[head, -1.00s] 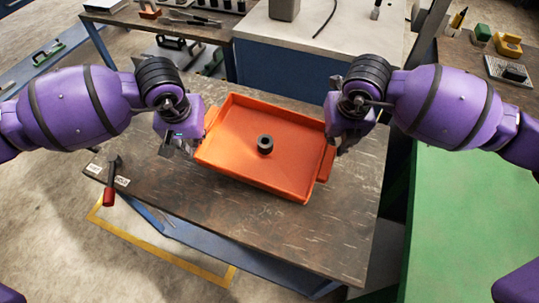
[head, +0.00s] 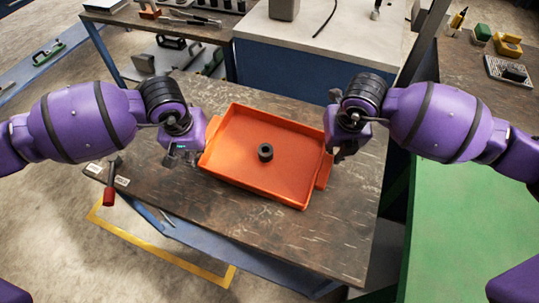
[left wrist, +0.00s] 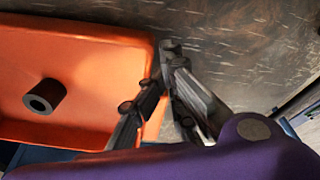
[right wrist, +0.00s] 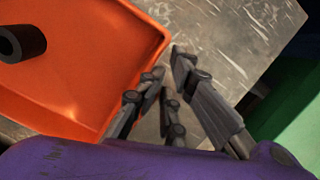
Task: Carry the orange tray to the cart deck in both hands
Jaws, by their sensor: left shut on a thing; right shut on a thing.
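The orange tray (head: 252,180) is over the wooden table, with a dark ring-shaped part (head: 265,152) lying inside it. My left gripper (head: 183,157) is at the tray's left end, shut on it; the left wrist view shows its fingers (left wrist: 164,58) at the tray's rim (left wrist: 100,33). My right gripper (head: 338,150) is at the right end, shut on the tray; its fingers (right wrist: 167,72) are beside the tray wall (right wrist: 150,50) in the right wrist view. The exact grip is partly hidden. I cannot tell whether the tray touches the table.
The table top (head: 330,245) is bare in front of the tray. A red-handled hammer (head: 109,190) lies at its left edge. A green flat surface (head: 460,225) lies to the right. A pale-topped blue cabinet (head: 320,40) stands behind. Another bench (head: 475,85) holds small items.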

